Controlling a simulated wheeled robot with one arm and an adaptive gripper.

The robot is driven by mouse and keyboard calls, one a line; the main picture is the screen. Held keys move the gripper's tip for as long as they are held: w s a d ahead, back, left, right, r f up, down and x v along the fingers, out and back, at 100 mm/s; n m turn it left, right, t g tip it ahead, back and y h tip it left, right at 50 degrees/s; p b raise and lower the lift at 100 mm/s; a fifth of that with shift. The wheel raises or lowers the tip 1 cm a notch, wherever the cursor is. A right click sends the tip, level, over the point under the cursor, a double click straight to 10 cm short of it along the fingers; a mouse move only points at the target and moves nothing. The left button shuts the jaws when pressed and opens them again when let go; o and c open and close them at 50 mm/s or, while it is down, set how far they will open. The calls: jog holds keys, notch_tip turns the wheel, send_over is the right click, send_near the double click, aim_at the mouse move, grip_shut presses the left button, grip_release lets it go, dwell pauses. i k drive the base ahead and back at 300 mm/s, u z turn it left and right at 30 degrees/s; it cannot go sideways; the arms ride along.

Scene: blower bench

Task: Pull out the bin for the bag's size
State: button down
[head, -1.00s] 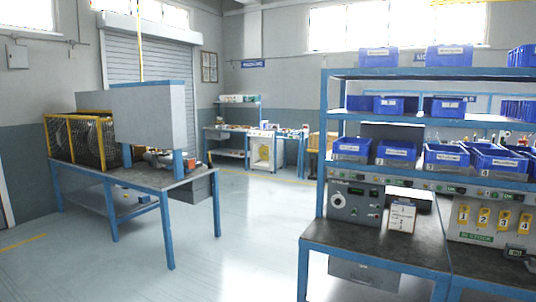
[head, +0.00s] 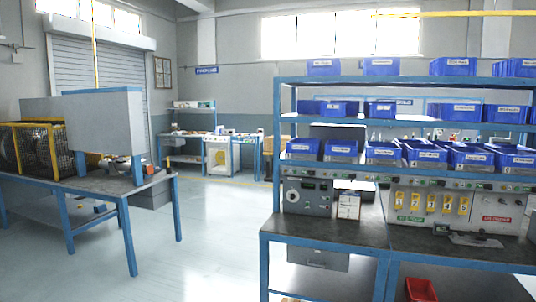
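Blue labelled bins stand in rows on the blue shelf rack (head: 400,82) at the right. The lower row has bins at its left end (head: 303,150), in its middle (head: 383,154) and at its right end (head: 512,160). The middle shelf holds more bins (head: 338,109), and others (head: 452,67) stand on the top. Their label text is too small to read. No bag can be made out with certainty. My gripper is not in view.
Below the rack, the dark bench top (head: 325,229) carries a grey control box (head: 306,196), a white card (head: 348,205) and a panel with yellow numbered tags (head: 430,203). A red bin (head: 420,290) is low in front. Open floor (head: 205,240) lies between this bench and the left blower table (head: 95,190).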

aim_at(296, 149)
jog(key=u, duration=0.2)
jog(key=i, duration=1.4)
jog(key=u, duration=0.4)
jog(key=i, duration=1.85)
jog(key=u, duration=0.05)
